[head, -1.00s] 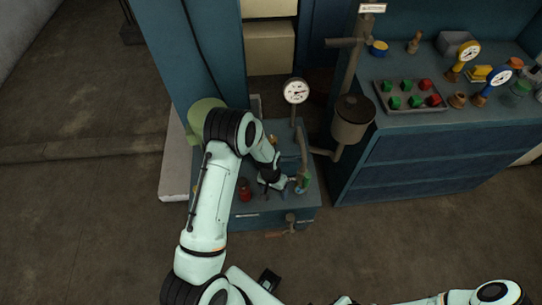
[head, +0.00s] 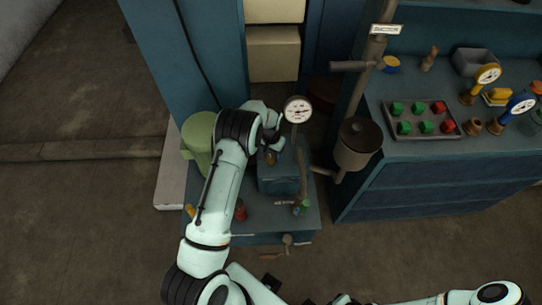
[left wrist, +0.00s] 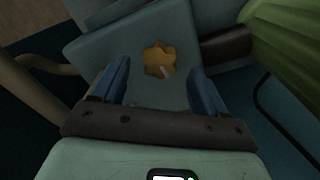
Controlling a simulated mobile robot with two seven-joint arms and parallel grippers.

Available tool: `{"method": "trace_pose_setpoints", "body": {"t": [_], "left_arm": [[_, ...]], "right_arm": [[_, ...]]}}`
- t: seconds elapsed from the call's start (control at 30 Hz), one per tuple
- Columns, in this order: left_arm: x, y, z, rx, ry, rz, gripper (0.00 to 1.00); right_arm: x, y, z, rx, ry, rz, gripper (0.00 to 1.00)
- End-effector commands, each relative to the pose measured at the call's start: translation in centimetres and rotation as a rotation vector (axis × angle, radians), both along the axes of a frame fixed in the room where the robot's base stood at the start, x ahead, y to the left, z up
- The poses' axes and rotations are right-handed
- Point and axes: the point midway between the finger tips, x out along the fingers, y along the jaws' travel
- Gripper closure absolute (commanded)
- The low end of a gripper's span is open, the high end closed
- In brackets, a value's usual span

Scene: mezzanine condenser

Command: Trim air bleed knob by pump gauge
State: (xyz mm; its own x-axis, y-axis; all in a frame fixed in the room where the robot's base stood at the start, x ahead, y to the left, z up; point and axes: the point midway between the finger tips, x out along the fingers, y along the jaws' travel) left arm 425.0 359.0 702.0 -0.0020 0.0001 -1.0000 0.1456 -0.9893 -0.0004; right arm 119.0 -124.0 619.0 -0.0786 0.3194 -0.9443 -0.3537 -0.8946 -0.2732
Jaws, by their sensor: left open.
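The air bleed knob is a yellow-orange, star-shaped knob (left wrist: 160,60) with a pale pointer mark, on a blue-grey box in the left wrist view. In the head view the knob (head: 270,158) shows small on top of the blue pump box (head: 279,182). The white-faced pump gauge (head: 298,110) stands upright behind it. My left gripper (head: 274,146) is over the box beside the knob. In the left wrist view its two blue fingers (left wrist: 159,76) are open, one on each side of the knob, with visible gaps. Contact cannot be told. My right gripper does not show.
A green rounded vessel (head: 199,140) stands left of the box. A grey pot (head: 357,143) on pipework stands to the right. A red knob (head: 240,211) and a green-handled fitting (head: 301,207) are in front. A tray (head: 455,133) of coloured blocks lies on the right bench.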

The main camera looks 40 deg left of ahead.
Motion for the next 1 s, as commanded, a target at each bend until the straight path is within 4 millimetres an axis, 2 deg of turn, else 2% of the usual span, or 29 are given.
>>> {"method": "trace_pose_setpoints", "body": {"t": [0.2, 0.53, 0.57, 0.7, 0.73, 1.0], "left_arm": [[0.0, 0.0, -2.3, 0.000, 0.000, 0.000, 0.27], [0.1, 0.0, -2.7, 0.000, -0.002, 0.000, 0.27], [0.1, 0.0, -2.7, 0.000, -0.002, 0.000, 0.31], [0.0, 0.0, -2.7, 0.000, -0.002, 0.000, 0.76], [0.0, 0.0, -2.7, 0.000, -0.002, -0.001, 0.84], [0.0, 0.0, -2.7, 0.000, -0.001, 0.016, 0.83]], "right_arm": [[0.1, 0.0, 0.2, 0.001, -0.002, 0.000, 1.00], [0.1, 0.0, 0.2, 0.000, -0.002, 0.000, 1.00], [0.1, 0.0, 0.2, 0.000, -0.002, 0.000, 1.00], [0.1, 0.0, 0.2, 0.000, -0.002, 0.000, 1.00], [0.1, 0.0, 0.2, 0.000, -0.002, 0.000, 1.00], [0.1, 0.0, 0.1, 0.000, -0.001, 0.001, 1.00]]}}
